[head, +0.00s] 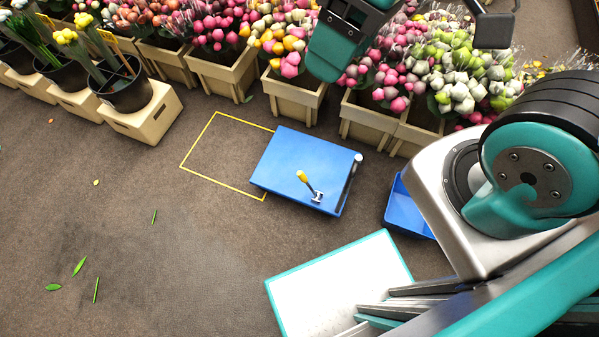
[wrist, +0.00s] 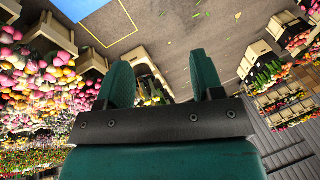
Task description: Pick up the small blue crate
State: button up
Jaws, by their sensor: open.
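A small blue crate (head: 408,208) with an open top sits on the floor right of centre in the head view. My own arm hides its right side. My gripper (wrist: 160,75) shows in the wrist view with its two teal fingers apart and nothing between them. A teal end part of my arm hangs at the top of the head view, above the flower boxes and away from the crate. I cannot make out the crate in the wrist view.
A blue flat-topped stand (head: 290,165) with a yellow-handled tool (head: 304,179) stands beside a yellow floor outline (head: 208,137). A white teal-edged panel (head: 335,285) is at the front. Wooden flower boxes (head: 222,78) line the back. The left floor is mostly clear.

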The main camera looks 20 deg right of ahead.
aim_at(402, 215)
jog(key=u, duration=0.3)
jog(key=k, duration=1.15)
jog(key=z, duration=0.8)
jog(key=k, duration=0.6)
jog(key=u, duration=0.85)
jog(key=i, duration=1.15)
jog(key=z, duration=0.8)
